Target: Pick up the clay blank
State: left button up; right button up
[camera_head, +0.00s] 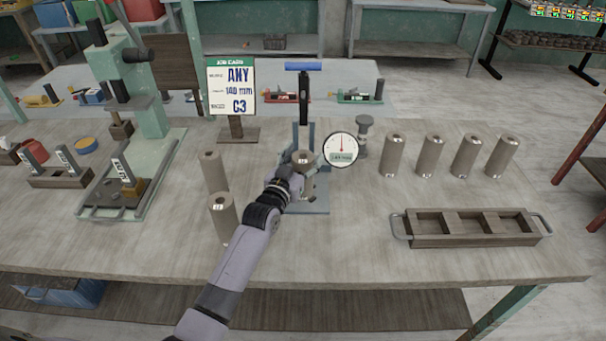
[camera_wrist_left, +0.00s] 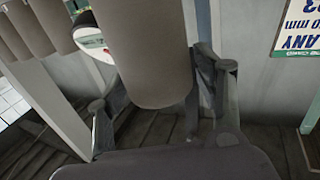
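A grey-brown cylindrical clay blank (camera_head: 303,158) is upright at the blue-grey gauge stand (camera_head: 321,207) in the middle of the table. My left gripper (camera_head: 303,184) is at this blank, reaching in from the front left. In the left wrist view, the blank (camera_wrist_left: 150,50) lies between the two fingers (camera_wrist_left: 158,100), which appear to touch both sides. The arm hides its lower part, so I cannot tell whether it rests on the stand's base. A round dial (camera_head: 341,149) is just right of the blank. My right gripper is not in view.
Two similar blanks (camera_head: 211,170) (camera_head: 223,217) stand left of the gauge, close to my arm. Several more (camera_head: 393,156) stand at the right. A wooden tray with handles (camera_head: 470,241) lies front right. A job card (camera_head: 231,86) and a green press (camera_head: 152,95) stand left.

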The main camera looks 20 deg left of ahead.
pick_arm(q)
grip_shut()
jog(key=shift+r, duration=0.15)
dwell(0.7)
